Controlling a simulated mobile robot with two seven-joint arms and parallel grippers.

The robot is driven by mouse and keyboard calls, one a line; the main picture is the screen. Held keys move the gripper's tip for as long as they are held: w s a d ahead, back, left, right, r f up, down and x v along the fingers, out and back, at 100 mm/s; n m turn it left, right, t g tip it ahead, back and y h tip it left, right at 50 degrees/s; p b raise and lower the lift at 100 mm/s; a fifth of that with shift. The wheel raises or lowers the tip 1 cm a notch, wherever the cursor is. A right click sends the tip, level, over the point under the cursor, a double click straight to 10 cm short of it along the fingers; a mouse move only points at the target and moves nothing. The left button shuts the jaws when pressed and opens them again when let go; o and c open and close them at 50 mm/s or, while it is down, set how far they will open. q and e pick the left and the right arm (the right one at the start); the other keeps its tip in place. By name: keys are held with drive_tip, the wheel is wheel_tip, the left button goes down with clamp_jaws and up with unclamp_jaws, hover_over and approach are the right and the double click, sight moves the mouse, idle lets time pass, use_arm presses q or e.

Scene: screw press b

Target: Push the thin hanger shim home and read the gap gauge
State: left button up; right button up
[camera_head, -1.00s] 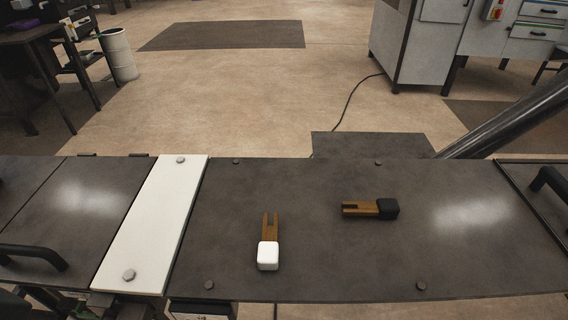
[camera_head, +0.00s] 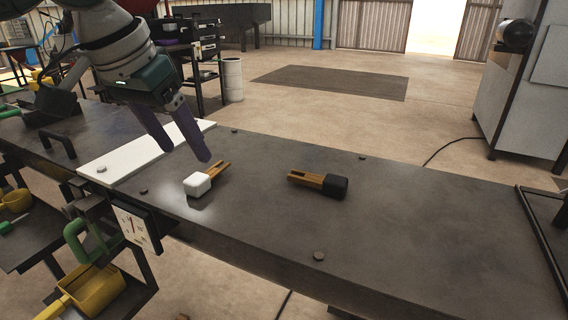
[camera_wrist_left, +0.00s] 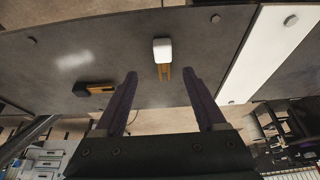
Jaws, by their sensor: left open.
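Two forked brown shims lie flat on the dark worktop. One has a white block handle (camera_head: 197,184) and lies left of centre; it also shows in the left wrist view (camera_wrist_left: 162,50). The other has a black handle (camera_head: 334,187) and lies to its right; I cannot tell which is thinner. My left gripper (camera_head: 186,153) is open and empty above the worktop, close to the white-handled shim. In the left wrist view that shim appears just beyond the gap between the fingertips (camera_wrist_left: 160,74). A white dial gauge (camera_head: 131,226) hangs at the worktop's near edge. My right gripper is not visible.
A white strip (camera_head: 118,166) crosses the dark worktop (camera_head: 420,230) on the left. Bolt heads (camera_head: 319,256) stand up from the top. A green handle (camera_head: 78,240) and yellow containers (camera_head: 92,288) are below the near edge. The worktop's right part is clear.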

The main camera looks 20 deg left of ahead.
sight(199, 175)
use_arm(q)
drive_tip(key=x, duration=0.2)
drive_tip(key=b+x, duration=0.1)
drive_tip(key=x, duration=0.4)
drive_tip(key=shift+w+a+f, duration=0.1)
drive_tip(key=shift+w+a, duration=0.05)
drive_tip(key=shift+a, duration=0.15)
clamp_jaws()
idle(0.4)
